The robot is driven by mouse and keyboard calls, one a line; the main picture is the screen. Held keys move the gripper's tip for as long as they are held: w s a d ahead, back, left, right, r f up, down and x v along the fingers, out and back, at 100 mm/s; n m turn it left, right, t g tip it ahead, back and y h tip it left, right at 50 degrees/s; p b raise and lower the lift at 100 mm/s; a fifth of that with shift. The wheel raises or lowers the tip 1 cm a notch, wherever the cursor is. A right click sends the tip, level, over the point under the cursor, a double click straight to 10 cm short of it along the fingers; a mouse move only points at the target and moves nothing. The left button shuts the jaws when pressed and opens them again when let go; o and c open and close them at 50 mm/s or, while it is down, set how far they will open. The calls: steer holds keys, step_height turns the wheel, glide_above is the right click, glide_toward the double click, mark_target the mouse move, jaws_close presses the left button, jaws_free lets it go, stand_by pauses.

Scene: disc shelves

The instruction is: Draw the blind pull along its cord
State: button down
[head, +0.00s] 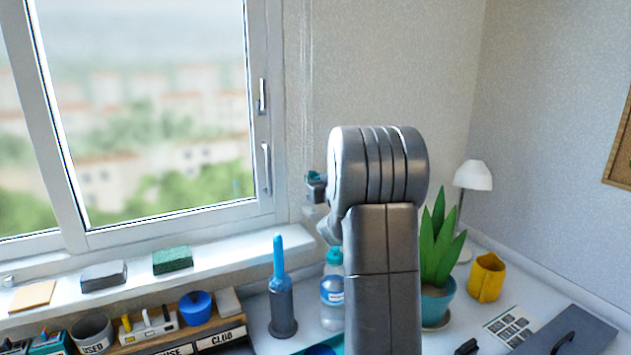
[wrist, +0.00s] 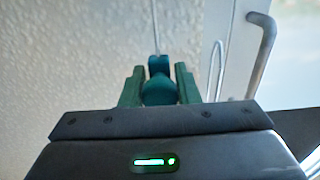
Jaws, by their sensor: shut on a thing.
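The teal blind pull (wrist: 158,90) is between the two green fingers of my gripper (wrist: 158,86) in the wrist view. The fingers are shut on its rounded body, and its narrower top stands up between them. A thin pale cord (wrist: 156,38) runs up from the pull along the wall. In the head view my arm hides most of the gripper. Only a small dark teal part of the gripper (head: 316,187) shows left of the arm, near the window's right edge, and I cannot make out the pull there.
The window frame (head: 262,185) with its handles is left of my gripper. Below are a sill (head: 215,256) with blocks, a blue-topped tool (head: 281,290) and a bottle (head: 332,290). A potted plant (head: 438,300), a lamp (head: 473,176) and a yellow cup (head: 486,278) stand right of my arm.

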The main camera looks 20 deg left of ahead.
mark_target(315, 177)
step_height(315, 177, up, 21)
steer(key=p, duration=1.5)
steer(key=shift+r, duration=0.15)
steer(key=c, duration=1.1)
jaws_free()
steer(key=b+v, duration=0.2)
steer(key=v, duration=1.2)
steer(key=shift+b, duration=0.3)
steer(key=shift+w+a, duration=0.1)
